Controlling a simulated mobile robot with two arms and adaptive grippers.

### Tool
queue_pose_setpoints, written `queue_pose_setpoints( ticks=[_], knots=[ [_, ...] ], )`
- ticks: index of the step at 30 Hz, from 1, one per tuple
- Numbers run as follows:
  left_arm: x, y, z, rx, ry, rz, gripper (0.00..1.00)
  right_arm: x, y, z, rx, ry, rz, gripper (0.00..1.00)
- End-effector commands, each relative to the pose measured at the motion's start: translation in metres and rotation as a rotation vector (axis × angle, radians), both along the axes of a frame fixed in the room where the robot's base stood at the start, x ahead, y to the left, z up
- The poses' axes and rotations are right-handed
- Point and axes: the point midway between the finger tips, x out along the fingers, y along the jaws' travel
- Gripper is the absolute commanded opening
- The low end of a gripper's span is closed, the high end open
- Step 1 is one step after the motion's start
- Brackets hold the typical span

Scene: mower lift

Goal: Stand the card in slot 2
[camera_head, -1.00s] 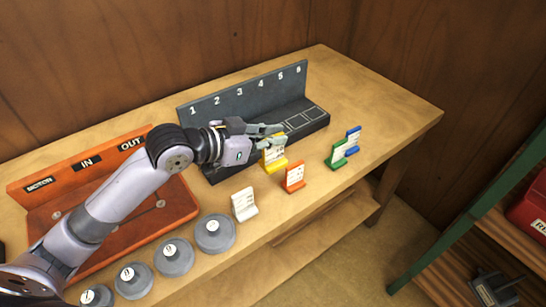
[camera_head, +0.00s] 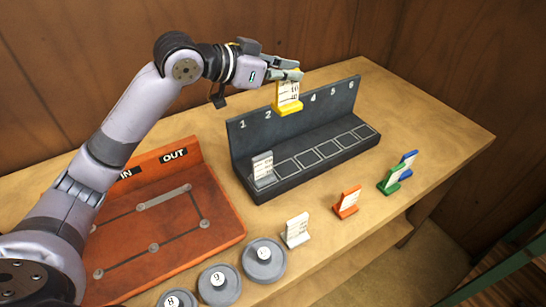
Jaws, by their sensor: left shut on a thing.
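My left gripper (camera_head: 286,75) is shut on the yellow card (camera_head: 288,98), a small stand-up card with a yellow base and dark print. It holds the card upright in the air, in front of the back wall of the dark slot rack (camera_head: 318,122). The card hides the number 3; the numbers 1, 2, 4, 5 and 6 show. A grey card (camera_head: 262,167) stands in slot 1. Slot 2 (camera_head: 287,171) is an empty white outline just right of it, below the held card. The other slots to the right are empty too. My right gripper is not in view.
White (camera_head: 297,230), orange (camera_head: 347,202), green (camera_head: 391,180) and blue (camera_head: 408,164) cards stand on the table before the rack. An orange tray (camera_head: 215,215) and numbered grey weights (camera_head: 264,262) are to the left.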

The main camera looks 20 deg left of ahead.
Motion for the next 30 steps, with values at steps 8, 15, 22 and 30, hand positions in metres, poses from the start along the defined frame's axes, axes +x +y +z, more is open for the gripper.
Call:
queue_pose_setpoints(
  ticks=[8,15,22,30],
  knots=[
    [0.000,0.000,-0.065,-0.002,0.010,0.000,0.00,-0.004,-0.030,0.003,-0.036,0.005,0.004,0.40],
    [0.000,-0.001,-0.125,-0.002,0.008,0.000,0.00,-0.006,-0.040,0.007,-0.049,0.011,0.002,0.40],
    [0.000,-0.001,-0.152,-0.002,0.001,0.000,0.00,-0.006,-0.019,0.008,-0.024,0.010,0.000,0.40],
    [0.000,-0.001,-0.183,-0.003,0.005,0.001,0.00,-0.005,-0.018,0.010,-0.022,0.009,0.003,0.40]
  ],
)
